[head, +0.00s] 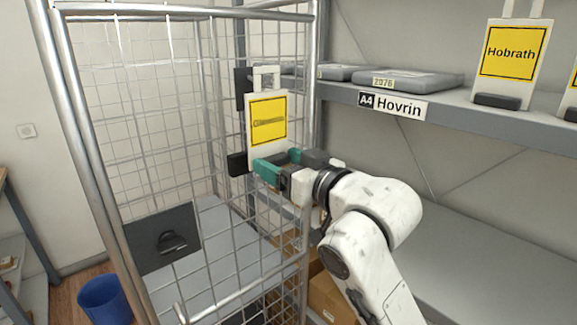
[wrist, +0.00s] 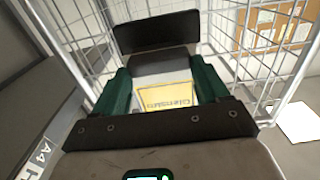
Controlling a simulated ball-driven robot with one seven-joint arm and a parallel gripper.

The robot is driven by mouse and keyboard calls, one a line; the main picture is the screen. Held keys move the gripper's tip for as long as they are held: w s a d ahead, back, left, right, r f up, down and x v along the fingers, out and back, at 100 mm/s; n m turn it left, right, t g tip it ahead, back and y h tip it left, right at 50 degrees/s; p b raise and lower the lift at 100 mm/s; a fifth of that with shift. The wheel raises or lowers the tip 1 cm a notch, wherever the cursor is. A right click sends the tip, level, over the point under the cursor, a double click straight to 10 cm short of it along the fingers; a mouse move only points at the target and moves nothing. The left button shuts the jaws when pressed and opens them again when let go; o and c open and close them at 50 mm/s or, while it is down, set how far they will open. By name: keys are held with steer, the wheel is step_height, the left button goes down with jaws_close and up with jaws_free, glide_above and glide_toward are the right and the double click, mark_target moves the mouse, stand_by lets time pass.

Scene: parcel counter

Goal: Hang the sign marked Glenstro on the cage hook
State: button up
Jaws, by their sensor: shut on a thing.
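My gripper (head: 279,163) is shut on the lower part of a white sign (head: 283,105) with a yellow label that reads roughly Glenstro. The sign is upright, with a white loop at its top, beside the cage's right-hand mesh. In the wrist view the same label shows upside down between the green fingers of my gripper (wrist: 162,82). A dark panel (head: 142,258) with a black hook-like piece (head: 172,242) is low in the cage (head: 85,140). Another dark plate (head: 241,88) shows partly behind the sign. I cannot tell whether the loop touches anything.
A blue bin (head: 104,300) stands on the floor at lower left. Cage bars and mesh are close to my arm.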

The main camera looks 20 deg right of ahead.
steer(key=shift+w+a+f, duration=0.25)
steer(key=shift+w+f, duration=0.2)
steer(key=shift+w, duration=0.25)
steer(key=shift+f, duration=0.15)
steer(key=shift+w+f, duration=0.1)
steer(key=shift+f, duration=0.1)
steer(key=o, duration=1)
steer(key=shift+w+a, duration=0.1)
steer(key=shift+w, duration=0.05)
steer(key=shift+o, duration=1.4)
